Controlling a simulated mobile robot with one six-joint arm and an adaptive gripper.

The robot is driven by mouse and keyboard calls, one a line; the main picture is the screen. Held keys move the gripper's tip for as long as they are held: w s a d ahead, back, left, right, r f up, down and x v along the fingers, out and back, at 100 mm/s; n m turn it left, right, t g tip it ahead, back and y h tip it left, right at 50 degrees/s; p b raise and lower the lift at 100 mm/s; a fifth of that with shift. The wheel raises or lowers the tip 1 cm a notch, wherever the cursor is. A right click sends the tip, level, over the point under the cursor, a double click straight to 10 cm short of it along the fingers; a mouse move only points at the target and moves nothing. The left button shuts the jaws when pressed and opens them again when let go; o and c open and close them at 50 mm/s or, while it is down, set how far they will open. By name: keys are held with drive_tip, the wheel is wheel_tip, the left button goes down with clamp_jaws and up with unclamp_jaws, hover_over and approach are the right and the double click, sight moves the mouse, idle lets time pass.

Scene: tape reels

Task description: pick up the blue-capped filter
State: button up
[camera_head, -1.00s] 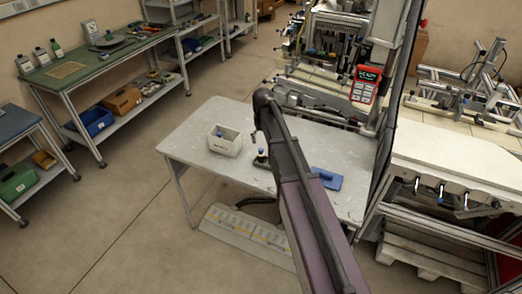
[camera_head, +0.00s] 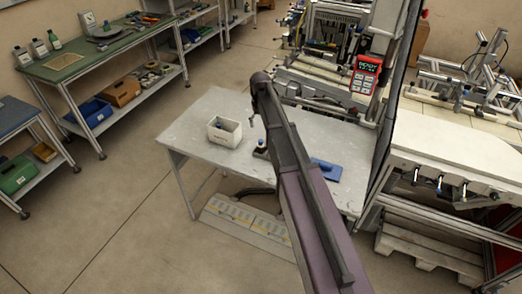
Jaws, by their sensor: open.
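A small item with a blue top (camera_head: 261,142) stands on a dark base on the grey table, just left of my arm; it looks like the blue-capped filter, but it is too small to be sure. Another small blue-topped thing (camera_head: 219,125) shows inside the white bin (camera_head: 227,138) to its left. My gripper (camera_head: 251,122) hangs at the end of my dark arm, above the table between the bin and the dark base. It is small in the picture, open and empty, apart from both blue-topped things.
A blue flat piece (camera_head: 326,170) lies on the grey table (camera_head: 200,113) to the right of my arm. A machine with a red handheld panel (camera_head: 365,75) stands behind. A white-topped bench (camera_head: 450,160) is at the right. The table's left end is clear.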

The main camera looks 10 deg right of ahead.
sight(261, 140)
drive_tip(key=shift+f+b, duration=3.3)
drive_tip(key=shift+f, duration=0.25)
drive_tip(key=shift+f, duration=0.1)
drive_tip(key=shift+f+b, duration=2.5)
drive_tip(key=shift+b, duration=0.1)
drive_tip(key=c, duration=1.2)
